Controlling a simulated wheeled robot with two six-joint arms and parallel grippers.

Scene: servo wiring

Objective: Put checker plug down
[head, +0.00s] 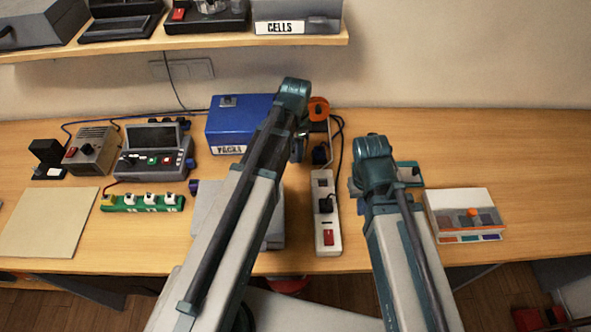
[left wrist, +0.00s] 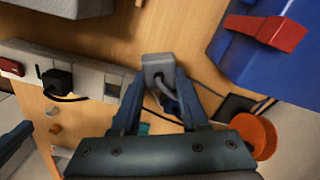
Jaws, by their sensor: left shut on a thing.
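A grey plug (left wrist: 156,70) with a grey cable sits between the two fingertips of my left gripper (left wrist: 157,84); I take it as the checker plug. The gripper is shut on it over bare wood, beside the white power strip (left wrist: 92,78). Whether the plug touches the table I cannot tell. In the head view my left gripper (head: 298,148) is beside the blue box (head: 232,128), and the plug is hidden there.
A black plug (head: 326,203) sits in the power strip. An orange disc (head: 318,108) and dark cables lie behind it. A white tray (head: 460,203) stands at the right. A console (head: 155,165) and a green strip (head: 142,203) are at the left. The table's far right is clear.

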